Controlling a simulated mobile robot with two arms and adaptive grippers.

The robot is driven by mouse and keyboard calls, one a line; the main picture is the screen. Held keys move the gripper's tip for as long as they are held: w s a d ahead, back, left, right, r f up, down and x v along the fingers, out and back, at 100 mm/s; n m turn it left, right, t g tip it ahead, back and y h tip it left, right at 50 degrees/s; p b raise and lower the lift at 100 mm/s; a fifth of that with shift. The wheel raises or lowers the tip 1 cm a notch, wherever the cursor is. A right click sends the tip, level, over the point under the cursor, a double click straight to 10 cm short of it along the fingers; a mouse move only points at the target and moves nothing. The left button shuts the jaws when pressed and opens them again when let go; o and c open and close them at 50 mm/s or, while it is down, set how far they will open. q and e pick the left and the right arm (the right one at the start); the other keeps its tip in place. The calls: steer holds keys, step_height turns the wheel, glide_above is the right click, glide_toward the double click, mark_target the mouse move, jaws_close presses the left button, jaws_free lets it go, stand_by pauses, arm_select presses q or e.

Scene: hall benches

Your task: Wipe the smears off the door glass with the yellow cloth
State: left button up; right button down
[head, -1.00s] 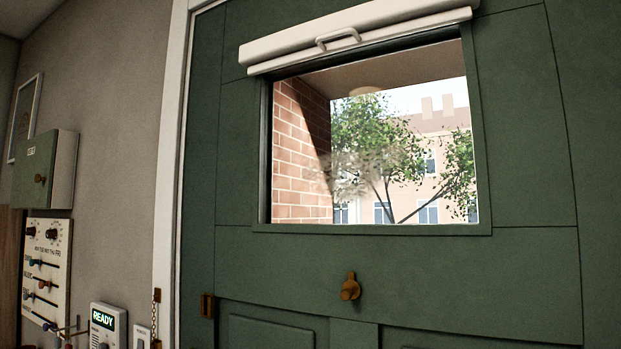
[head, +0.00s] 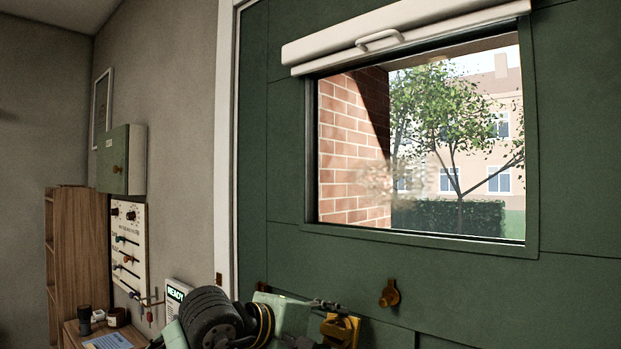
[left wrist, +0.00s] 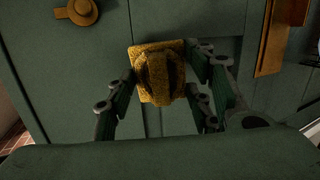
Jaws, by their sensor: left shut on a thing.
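The green door has a glass window (head: 470,215) in its upper part. A pale, hazy brownish smear (head: 385,184) is on the glass left of centre, over the view of brick and tree. My left gripper (head: 322,318) is low in the head view, below the window and left of the brass knob. It is shut on the yellow cloth (head: 341,331). In the left wrist view the folded cloth (left wrist: 158,78) sits between the fingers, in front of the door. I cannot tell if it touches the door. My right gripper is not in view.
A white roller blind with a handle (head: 380,40) is above the glass. A brass knob (head: 389,294) sticks out of the door below it.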

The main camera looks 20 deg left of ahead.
arm_select(q)
step_height(320, 180, up, 12)
steer(key=a+f+n+t+p, duration=0.1)
steer(key=t, duration=0.2)
steer(key=t+p, duration=0.2)
glide_toward(346, 190)
steer(key=shift+n, duration=0.3)
steer(key=shift+p+x, duration=1.35)
steer(key=shift+x, duration=1.05)
steer(key=shift+w+r, duration=0.1)
steer(key=shift+w+d+p, duration=0.3)
steer(key=shift+w+p, duration=0.1)
steer(key=shift+w, duration=0.3)
